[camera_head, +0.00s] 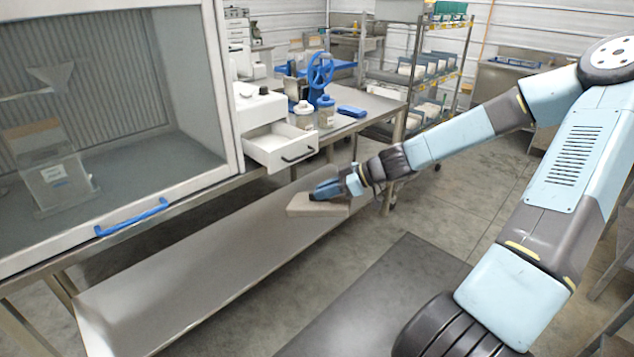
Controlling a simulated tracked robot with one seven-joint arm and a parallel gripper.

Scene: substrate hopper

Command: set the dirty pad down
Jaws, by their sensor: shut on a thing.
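The dirty pad (303,209) is a flat, beige-grey block near the centre of the camera_head view. It lies level at the far right end of the long metal lower shelf (195,267), under the bench. My gripper (322,191) reaches in from the right and is shut on the pad from above. The fingers hide part of the pad's top. I cannot tell whether the pad touches the shelf or is held just above it.
An open white drawer (281,146) juts out above and left of my gripper. A glass-fronted hood (110,120) with a blue handle (132,217) stands at left. Bottles and a blue handwheel (320,70) stand on the bench behind. The shelf's near part is bare.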

